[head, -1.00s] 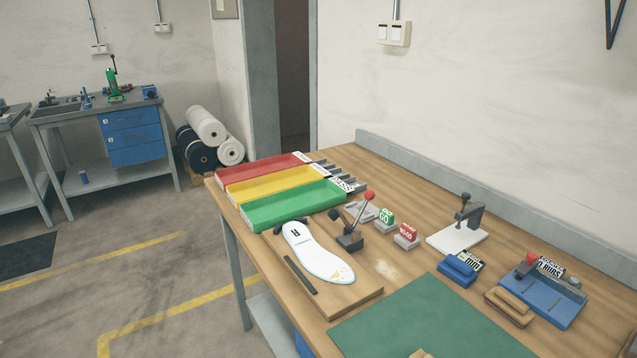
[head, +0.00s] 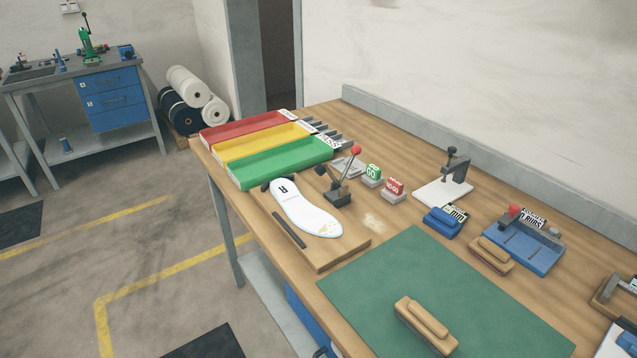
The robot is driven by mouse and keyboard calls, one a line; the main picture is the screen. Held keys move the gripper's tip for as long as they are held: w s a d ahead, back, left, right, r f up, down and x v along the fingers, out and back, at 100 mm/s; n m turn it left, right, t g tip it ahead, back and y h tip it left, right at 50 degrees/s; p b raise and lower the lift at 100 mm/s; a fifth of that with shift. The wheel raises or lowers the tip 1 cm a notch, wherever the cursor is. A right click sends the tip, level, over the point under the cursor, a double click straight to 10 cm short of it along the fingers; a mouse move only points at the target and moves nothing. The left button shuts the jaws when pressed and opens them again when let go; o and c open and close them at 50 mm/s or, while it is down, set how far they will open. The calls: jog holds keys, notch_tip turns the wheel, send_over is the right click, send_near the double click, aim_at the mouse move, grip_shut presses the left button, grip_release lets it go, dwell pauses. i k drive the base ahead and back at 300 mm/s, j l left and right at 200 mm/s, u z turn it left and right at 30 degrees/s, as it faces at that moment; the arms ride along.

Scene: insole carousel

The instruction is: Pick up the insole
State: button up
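A white insole (head: 305,210) marked with an "R" lies on a wooden board (head: 330,256) on the workbench, in the middle of the head view. Its far end is by a dark piece at the board's back edge, and yellowish specks show on its near end. A thin black strip (head: 289,230) lies on the board to its left. A small lever clamp (head: 338,192) with a red knob stands just right of the insole. My gripper is not in view.
Red (head: 247,131), yellow (head: 262,144) and green (head: 284,163) trays stand behind the board. A green mat (head: 400,290) with a wooden-handled block (head: 426,325) lies in front. Green and red stamp blocks, a white-based press (head: 443,190) and blue fixtures (head: 523,245) stand to the right.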

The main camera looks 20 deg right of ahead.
aim_at(325, 228)
jog(key=i+j+z, duration=0.1)
jog(key=j, duration=0.25)
jog(key=i+j+z, duration=0.1)
jog(key=i+j, duration=0.2)
jog(key=i+j+z, duration=0.1)
jog(key=j, duration=0.35)
jog(key=i+j+z, duration=0.1)
jog(key=j, duration=0.3)
jog(key=i+j+z, duration=0.1)
jog(key=i+j, duration=0.15)
jog(key=j, duration=0.15)
jog(key=i+j+z, duration=0.1)
jog(key=j, duration=0.35)
jog(key=i+j+z, duration=0.1)
jog(key=j, duration=0.3)
jog(key=i, duration=0.05)
